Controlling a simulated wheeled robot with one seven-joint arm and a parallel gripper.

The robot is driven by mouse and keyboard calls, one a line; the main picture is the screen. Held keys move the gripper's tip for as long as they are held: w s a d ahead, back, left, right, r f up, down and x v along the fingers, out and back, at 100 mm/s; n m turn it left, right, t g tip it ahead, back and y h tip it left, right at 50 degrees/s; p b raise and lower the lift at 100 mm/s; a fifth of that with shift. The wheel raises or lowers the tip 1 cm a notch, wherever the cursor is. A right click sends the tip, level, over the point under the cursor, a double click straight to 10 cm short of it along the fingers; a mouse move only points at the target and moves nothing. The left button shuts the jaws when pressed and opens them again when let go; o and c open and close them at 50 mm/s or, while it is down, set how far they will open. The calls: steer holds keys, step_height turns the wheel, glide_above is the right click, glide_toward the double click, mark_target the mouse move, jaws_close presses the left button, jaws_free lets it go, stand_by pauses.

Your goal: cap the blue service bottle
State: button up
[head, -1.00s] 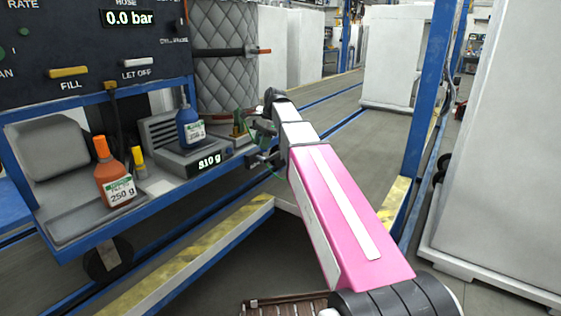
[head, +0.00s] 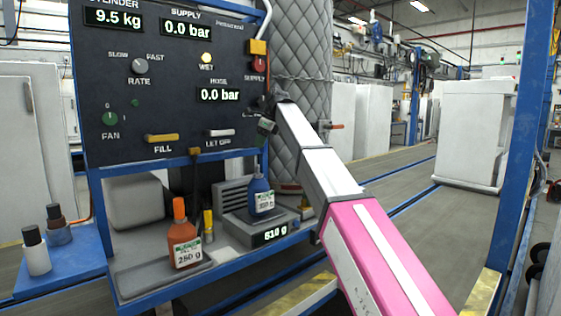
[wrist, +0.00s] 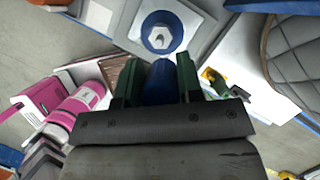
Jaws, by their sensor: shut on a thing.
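The blue service bottle (head: 262,203) stands upright on a grey scale (head: 245,232), with a narrow top and a white label. My gripper (head: 265,132) is above the bottle in the head view, with clear space between them. In the wrist view, the green fingers of my gripper (wrist: 160,78) are shut on a blue cap (wrist: 160,88). The blue bottle, seen from above in the wrist view (wrist: 177,42), lies just beyond the fingertips, with its pale top uncovered. The cap is too small to make out in the head view.
An orange bottle (head: 185,250) stands on a tray left of the scale, with a yellow-topped item (head: 208,226) between them. The control panel (head: 170,90) rises behind and left. A quilted cylinder (head: 300,50) stands behind my arm. Two dark-topped containers (head: 37,255) stand far left.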

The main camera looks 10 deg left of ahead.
steer(key=shift+s+a+r, duration=0.2)
steer(key=shift+a+r, duration=0.85)
steer(key=shift+r, duration=0.05)
glide_above(256, 174)
steer(key=shift+w+f, duration=0.2)
steer(key=shift+f, duration=2.7)
steer(key=shift+f, duration=2.65)
steer(key=o, duration=1)
steer(key=shift+r, duration=0.1)
steer(key=v, duration=1)
steer(key=shift+w+d+r, duration=0.1)
steer(key=shift+d+r, duration=0.1)
steer(key=shift+r, duration=0.05)
